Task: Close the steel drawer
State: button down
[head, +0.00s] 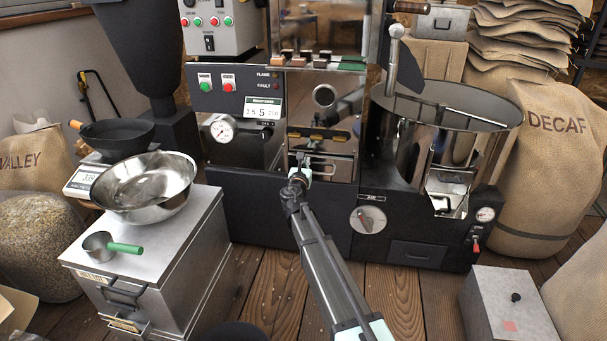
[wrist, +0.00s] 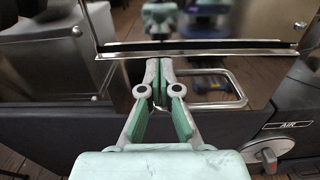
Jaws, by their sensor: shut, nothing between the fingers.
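The steel drawer (head: 342,168) is in the middle of the dark roasting machine, below a row of small dark fittings in the head view. Its shiny front (wrist: 245,80) fills the middle of the wrist view and mirrors my gripper. A wire loop handle (wrist: 225,106) is on that front. My gripper (wrist: 158,66) has its pale green fingers shut together with nothing between them. The fingertips are at the drawer front, overlapping the left part of the handle; I cannot tell whether they touch. In the head view my gripper (head: 299,174) hides the drawer's left part. How far the drawer stands out is unclear.
A grey cabinet (head: 205,235) with a steel bowl (head: 145,186) and a green-handled scoop (head: 105,246) stands left. The round cooling tray (head: 440,100) and the air dial (head: 368,220) are right of the drawer. A grey box (head: 505,305) stands front right. Wooden floor (head: 270,290) is open around my arm.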

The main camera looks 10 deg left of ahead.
aim_at(307, 156)
jog(key=shift+w, duration=0.5)
jog(key=shift+w+p, duration=0.35)
jog(key=shift+w, duration=1)
jog(key=shift+r, duration=0.1)
